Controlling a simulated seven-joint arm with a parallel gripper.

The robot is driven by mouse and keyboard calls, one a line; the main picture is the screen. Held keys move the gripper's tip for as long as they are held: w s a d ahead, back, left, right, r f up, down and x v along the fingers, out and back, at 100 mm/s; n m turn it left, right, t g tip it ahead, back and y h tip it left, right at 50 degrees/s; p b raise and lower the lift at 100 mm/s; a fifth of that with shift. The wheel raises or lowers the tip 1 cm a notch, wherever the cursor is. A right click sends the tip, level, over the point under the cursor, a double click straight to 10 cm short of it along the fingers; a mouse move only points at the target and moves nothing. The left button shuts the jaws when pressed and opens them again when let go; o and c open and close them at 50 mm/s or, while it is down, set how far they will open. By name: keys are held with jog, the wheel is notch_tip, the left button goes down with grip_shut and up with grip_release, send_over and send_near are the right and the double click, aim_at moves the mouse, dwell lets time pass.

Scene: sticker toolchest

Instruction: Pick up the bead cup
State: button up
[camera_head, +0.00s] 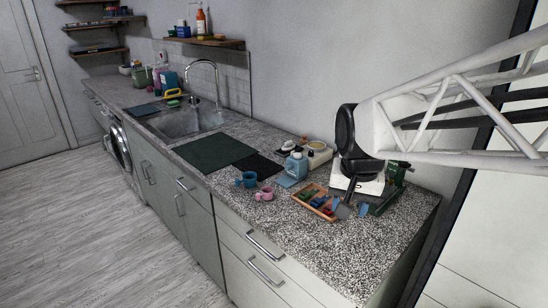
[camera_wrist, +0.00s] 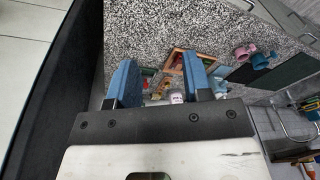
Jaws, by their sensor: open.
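Two small cups stand on the speckled worktop, a pink cup (camera_head: 264,194) and a teal cup (camera_head: 247,180). I cannot see beads in either, so I cannot tell which is the bead cup, or whether it is another thing. In the wrist view the pink cup (camera_wrist: 243,52) and the teal cup (camera_wrist: 265,59) lie right of my gripper (camera_wrist: 160,78), apart from it. My gripper has blue fingers spread wide, with nothing held between them. A small wooden tray (camera_wrist: 168,62) and a pale round-topped item (camera_wrist: 176,97) show in the gap.
The wooden tray (camera_head: 297,198) holds several small coloured items. A blue jug (camera_head: 296,166) stands behind it. A dark green mat (camera_head: 213,152) lies between cups and sink (camera_head: 188,121). The worktop's front right is clear.

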jog(key=w+a+f+m, duration=0.2)
jog(key=w+a, duration=0.3)
jog(key=w, duration=0.6)
jog(key=m+g, duration=0.2)
jog(key=m, duration=0.3)
send_over(258, 194)
jog(key=f, duration=1.3)
jog(key=shift+s+d, duration=0.1)
jog(key=shift+d, duration=0.15)
jog(key=shift+w+a+f, duration=0.2)
jog(key=shift+a+f, duration=0.05)
jog(key=shift+f, duration=0.05)
jog(key=shift+f, duration=1.3)
jog(key=shift+d+f, duration=0.1)
jog(key=shift+f, duration=2.5)
